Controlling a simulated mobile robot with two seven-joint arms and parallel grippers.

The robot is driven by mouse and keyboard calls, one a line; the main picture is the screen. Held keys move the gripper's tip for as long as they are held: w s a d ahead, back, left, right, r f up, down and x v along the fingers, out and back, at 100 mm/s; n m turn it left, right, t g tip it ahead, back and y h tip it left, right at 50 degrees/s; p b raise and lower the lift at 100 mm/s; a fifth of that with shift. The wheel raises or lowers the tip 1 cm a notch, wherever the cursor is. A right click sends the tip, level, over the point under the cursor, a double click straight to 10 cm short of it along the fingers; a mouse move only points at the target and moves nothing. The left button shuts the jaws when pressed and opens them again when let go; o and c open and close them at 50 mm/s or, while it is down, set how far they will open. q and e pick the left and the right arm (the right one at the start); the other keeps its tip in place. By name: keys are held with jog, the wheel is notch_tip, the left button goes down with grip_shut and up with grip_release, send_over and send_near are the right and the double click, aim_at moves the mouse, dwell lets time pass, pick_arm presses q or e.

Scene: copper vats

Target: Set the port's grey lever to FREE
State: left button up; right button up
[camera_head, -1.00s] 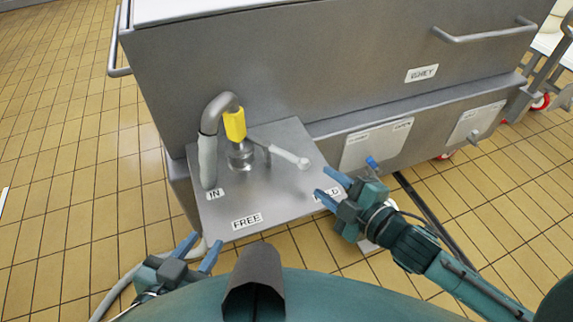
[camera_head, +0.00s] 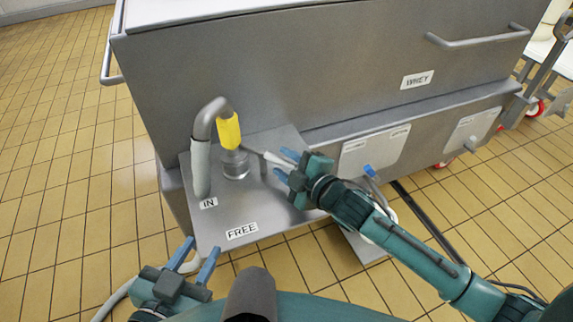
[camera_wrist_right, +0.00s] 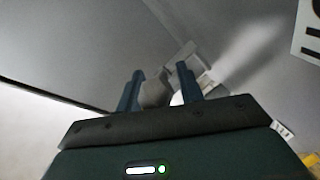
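The grey lever (camera_head: 264,155) sticks out to the right from the port (camera_head: 235,163) on a steel plate (camera_head: 226,218). The FREE label (camera_head: 242,231) is at the plate's front edge, left of the lever's end. My right gripper (camera_head: 285,165) is at the lever's outer end, fingers apart on either side of it; I cannot tell whether they touch it. In the right wrist view a grey piece, likely the lever's end, shows between the open fingers (camera_wrist_right: 158,88). The gripper hides the plate's right label.
A grey hose bend with a yellow sleeve (camera_head: 229,131) rises beside the port, near the IN label (camera_head: 208,203). The steel vat (camera_head: 320,85) with a WHEY label (camera_head: 417,80) stands behind. A blue-tipped part (camera_head: 369,170) is close to my right arm.

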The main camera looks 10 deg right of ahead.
grip_shut()
dwell(0.3)
dwell(0.4)
